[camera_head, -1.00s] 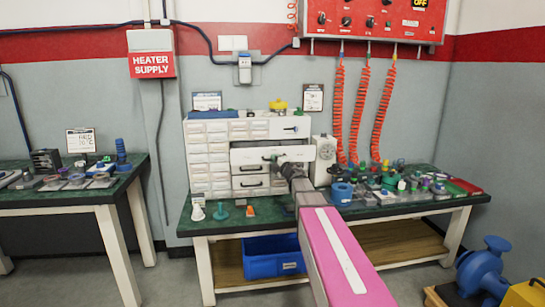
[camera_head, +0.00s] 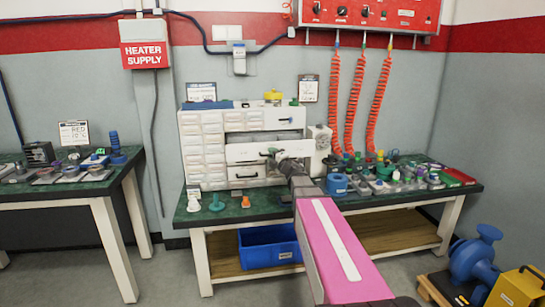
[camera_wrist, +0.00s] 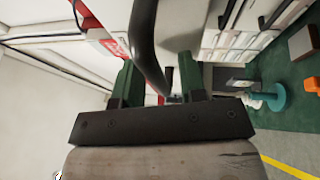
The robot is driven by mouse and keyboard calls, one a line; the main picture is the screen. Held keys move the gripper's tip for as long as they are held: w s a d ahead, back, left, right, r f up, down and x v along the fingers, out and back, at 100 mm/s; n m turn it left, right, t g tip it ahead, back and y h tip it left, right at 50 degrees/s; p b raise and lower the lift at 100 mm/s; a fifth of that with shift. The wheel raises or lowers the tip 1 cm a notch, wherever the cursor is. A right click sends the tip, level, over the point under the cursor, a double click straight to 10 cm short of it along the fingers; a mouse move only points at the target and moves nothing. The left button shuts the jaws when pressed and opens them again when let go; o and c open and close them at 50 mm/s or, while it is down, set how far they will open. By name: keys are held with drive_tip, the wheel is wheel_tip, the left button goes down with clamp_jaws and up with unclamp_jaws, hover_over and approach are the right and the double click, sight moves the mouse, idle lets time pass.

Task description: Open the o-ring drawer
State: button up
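The white drawer cabinet (camera_head: 205,150) stands on the green-topped bench in the head view. One wide drawer (camera_head: 240,153) in it is pulled out, and a gap with its inside (camera_head: 265,137) shows above its front. My gripper (camera_head: 285,152) is at this drawer's front, partly hidden by my arm. In the wrist view, the dark curved handle (camera_wrist: 144,35) passes between the two green fingers of my gripper (camera_wrist: 158,82). The fingers stand apart, with a visible gap on the right of the handle. Whether either finger touches it is unclear.
Another dark-handled drawer (camera_head: 247,175) sits below. A white funnel-like piece (camera_head: 193,200), a teal piece (camera_head: 217,202) and an orange piece (camera_head: 246,201) stand on the bench front. Coloured fittings (camera_head: 390,178) crowd its right side. A blue bin (camera_head: 268,250) is underneath.

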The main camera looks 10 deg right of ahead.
drive_tip(key=v, duration=1)
drive_tip(key=shift+s+d, duration=0.2)
drive_tip(key=shift+s, duration=0.15)
drive_tip(key=shift+f, duration=0.1)
drive_tip(key=s+d+f+m+g+h, duration=0.2)
drive_tip(key=f+m+g+h, duration=0.3)
drive_tip(key=f+m, duration=0.4)
drive_tip(key=s+d+f+m+g+h, duration=0.2)
drive_tip(key=s+f+m+h, duration=0.1)
drive_tip(key=f+m+h, duration=0.4)
drive_tip(key=s+a+f+m+g+y, duration=0.2)
drive_tip(key=s+a+f+g, duration=0.3)
drive_tip(key=s, duration=0.3)
drive_tip(key=s+a+f+m+g+y, duration=0.2)
drive_tip(key=s+a+f+m+g, duration=0.2)
drive_tip(key=s+f, duration=0.4)
drive_tip(key=shift+s+a+m+g, duration=0.45)
drive_tip(key=shift+m+g, duration=0.25)
drive_tip(key=shift+g, duration=0.5)
